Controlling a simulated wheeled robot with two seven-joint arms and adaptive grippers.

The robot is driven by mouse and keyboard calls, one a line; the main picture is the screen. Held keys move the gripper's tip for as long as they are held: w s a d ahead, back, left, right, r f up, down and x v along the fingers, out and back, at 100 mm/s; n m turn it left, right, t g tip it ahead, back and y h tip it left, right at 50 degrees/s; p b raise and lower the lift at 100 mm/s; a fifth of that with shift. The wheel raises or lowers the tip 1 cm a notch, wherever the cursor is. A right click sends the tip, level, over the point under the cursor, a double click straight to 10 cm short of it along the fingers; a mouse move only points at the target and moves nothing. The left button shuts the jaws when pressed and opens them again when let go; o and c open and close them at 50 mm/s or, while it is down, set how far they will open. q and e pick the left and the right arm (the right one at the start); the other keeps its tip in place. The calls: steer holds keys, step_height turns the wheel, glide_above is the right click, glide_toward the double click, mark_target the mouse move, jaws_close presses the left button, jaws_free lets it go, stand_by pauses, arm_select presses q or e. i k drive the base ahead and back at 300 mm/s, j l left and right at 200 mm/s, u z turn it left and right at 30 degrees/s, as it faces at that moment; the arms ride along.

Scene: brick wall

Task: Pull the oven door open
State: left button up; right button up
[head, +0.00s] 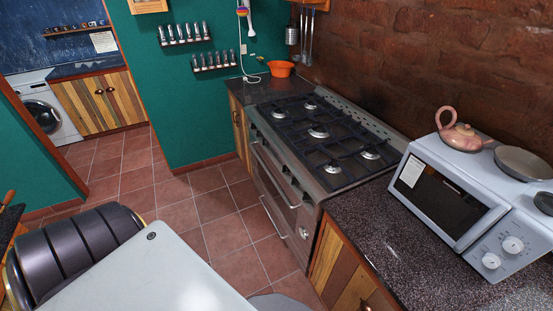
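The oven is the steel stove with a black gas hob (318,132) on top, in the middle of the head view. Its front faces left and down toward the tiled floor. The oven door (272,180) is on this front and looks shut, seen at a steep angle. A long bar handle (277,176) runs along the upper part of the front, and a second bar handle (273,218) sits lower down. Neither of my grippers is in view, and nothing is seen touching the oven or its handles.
Tiled floor (205,215) is clear left of the oven. A counter (405,240) with a white microwave (440,200) adjoins it at the right. A pale panel (150,275) and dark rounded piece (80,245) fill the lower left.

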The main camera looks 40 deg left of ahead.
mark_target(293, 215)
steer(key=u, duration=1.25)
